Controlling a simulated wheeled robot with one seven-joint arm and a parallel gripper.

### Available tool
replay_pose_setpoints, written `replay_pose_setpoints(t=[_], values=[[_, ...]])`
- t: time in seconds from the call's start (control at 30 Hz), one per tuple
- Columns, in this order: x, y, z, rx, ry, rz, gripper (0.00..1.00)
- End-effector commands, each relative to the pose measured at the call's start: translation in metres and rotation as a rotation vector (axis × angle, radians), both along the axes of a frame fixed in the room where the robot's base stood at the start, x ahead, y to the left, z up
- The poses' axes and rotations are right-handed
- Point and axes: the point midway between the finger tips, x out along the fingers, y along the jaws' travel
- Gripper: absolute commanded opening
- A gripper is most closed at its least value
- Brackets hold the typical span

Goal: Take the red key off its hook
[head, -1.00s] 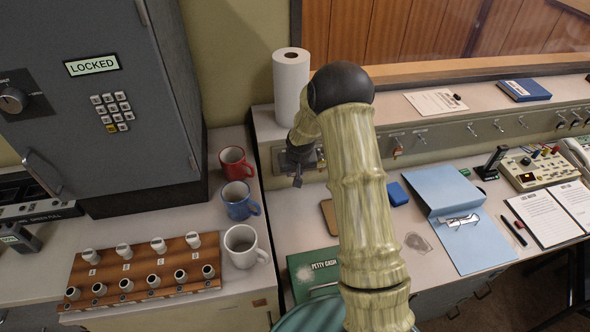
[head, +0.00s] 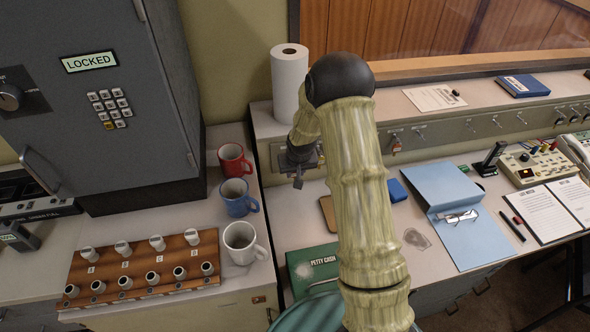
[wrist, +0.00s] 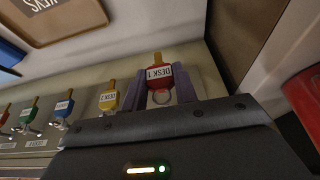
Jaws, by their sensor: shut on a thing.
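The red key tag (wrist: 160,77), labelled DESK 1, sits between the two purple fingers of my gripper (wrist: 161,90) in the wrist view, with its metal ring (wrist: 161,97) showing below it. My gripper is shut on it. I cannot make out the hook behind it, so I cannot tell whether the ring still touches one. In the head view my gripper (head: 298,181) is beside the left end of the panel under the shelf, below the paper towel roll. The red key is not clear there, largely hidden by my gripper and arm.
A yellow DESK 2 tag (wrist: 109,98) hangs close beside my gripper, with blue (wrist: 64,108) and green (wrist: 28,113) tags farther along. A brown tray (head: 328,214) lies on the desk below. Red (head: 234,160), blue and white mugs stand to the left.

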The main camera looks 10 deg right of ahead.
Motion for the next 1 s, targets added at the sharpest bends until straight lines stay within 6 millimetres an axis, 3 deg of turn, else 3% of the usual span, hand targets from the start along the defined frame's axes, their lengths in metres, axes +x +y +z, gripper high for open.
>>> replay_pose_setpoints(t=[0.6, 1.0], values=[[-0.036, 0.0, 0.015, 0.0, -0.001, 0.001, 0.1], [-0.038, 0.0, 0.018, 0.0, -0.001, 0.0, 0.1]])
